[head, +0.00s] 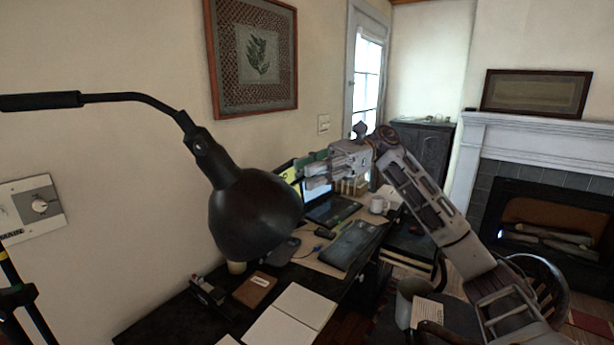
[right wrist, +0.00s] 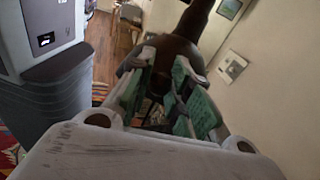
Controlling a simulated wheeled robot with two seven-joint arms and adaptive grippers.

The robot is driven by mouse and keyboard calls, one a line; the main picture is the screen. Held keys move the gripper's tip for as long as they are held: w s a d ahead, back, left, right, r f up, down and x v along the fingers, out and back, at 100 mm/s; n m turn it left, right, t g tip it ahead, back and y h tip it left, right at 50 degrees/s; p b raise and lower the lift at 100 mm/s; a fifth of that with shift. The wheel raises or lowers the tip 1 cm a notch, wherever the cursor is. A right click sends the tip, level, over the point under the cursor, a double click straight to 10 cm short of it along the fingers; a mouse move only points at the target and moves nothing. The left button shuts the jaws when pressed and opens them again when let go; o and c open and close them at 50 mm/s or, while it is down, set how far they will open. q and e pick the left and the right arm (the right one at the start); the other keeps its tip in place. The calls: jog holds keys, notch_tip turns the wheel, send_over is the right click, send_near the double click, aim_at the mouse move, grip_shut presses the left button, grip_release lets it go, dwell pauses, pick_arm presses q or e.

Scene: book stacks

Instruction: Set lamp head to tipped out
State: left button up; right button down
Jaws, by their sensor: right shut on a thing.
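The black lamp head (head: 255,212) hangs at the end of a dark arm coming in from the left in the head view, with its wide end facing down and to the right. My right gripper (head: 303,173) reaches in from the right and meets the far right side of the lamp head, which hides part of the fingertips. In the right wrist view, the green-padded fingers of the right gripper (right wrist: 172,98) are shut on the dark lamp head (right wrist: 174,56). My left gripper is not in view.
A wall control panel (head: 38,207) is at left. A fireplace (head: 545,215) stands at far right.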

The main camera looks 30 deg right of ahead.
notch_tip(320, 180, up, 6)
jog(key=d+p, duration=0.1)
jog(key=d, duration=0.1)
jog(key=shift+s+d, duration=0.15)
jog(key=shift+s, duration=0.05)
jog(key=c, duration=1.3)
grip_release()
jog(key=shift+f, duration=0.1)
jog(key=shift+o, duration=0.2)
jog(key=shift+d, duration=0.1)
jog(key=w+d+r, duration=0.1)
jog(key=d, duration=1)
jog(key=shift+d+r, duration=0.15)
jog(key=shift+d, duration=0.2)
jog(key=shift+a, duration=0.1)
